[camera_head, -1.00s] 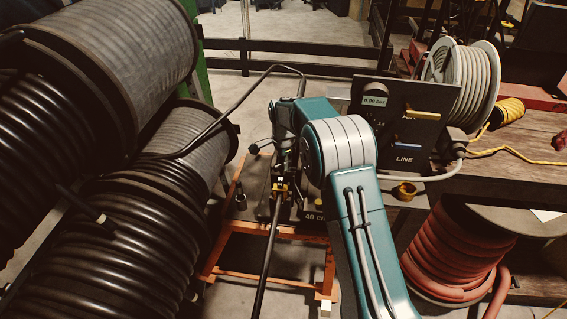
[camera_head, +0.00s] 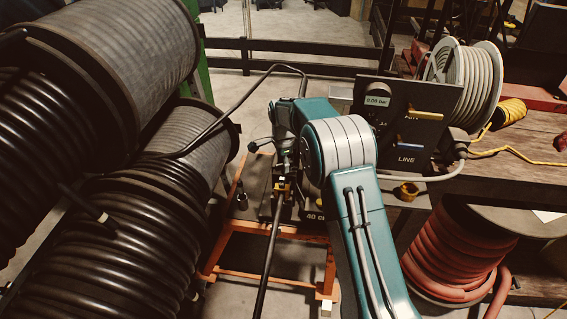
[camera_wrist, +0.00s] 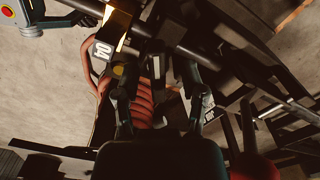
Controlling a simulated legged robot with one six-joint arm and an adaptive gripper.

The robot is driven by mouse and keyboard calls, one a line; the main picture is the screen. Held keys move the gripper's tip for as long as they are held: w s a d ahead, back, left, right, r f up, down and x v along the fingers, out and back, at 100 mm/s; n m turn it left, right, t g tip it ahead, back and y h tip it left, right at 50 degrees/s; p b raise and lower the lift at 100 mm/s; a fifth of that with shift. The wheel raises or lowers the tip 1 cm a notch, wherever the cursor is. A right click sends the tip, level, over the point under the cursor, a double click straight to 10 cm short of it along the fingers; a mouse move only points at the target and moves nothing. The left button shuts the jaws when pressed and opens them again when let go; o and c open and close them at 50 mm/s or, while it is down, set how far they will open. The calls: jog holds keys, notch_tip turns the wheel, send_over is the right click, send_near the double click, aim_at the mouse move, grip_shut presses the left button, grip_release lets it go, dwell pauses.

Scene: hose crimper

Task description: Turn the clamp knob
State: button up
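The crimper stands on an orange frame (camera_head: 225,273) in the middle of the head view, with a black hose (camera_head: 270,255) running up to it. A small black knob-like end (camera_head: 253,146) sticks out at its left; I cannot tell for sure whether it is the clamp knob. My arm hides much of the crimper. In the wrist view my gripper (camera_wrist: 172,75) has its dark fingers apart, with a narrow gap between them. They are close to a metal bar of the crimper. I see nothing held, but the dark parts overlap and contact is unclear.
Large black hose reels (camera_head: 150,215) crowd the left. On the right are a panel with a gauge and yellow levers (camera_head: 425,114), a bench (camera_head: 525,150), a pale hose reel (camera_head: 465,80) and a red hose coil (camera_head: 450,255). A red button (camera_wrist: 7,11) shows in the wrist view.

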jog(key=shift+d+r, duration=0.1)
jog(key=shift+r, duration=0.1)
notch_tip(320, 180, up, 12)
jog(key=shift+f, duration=0.25)
dwell(0.5)
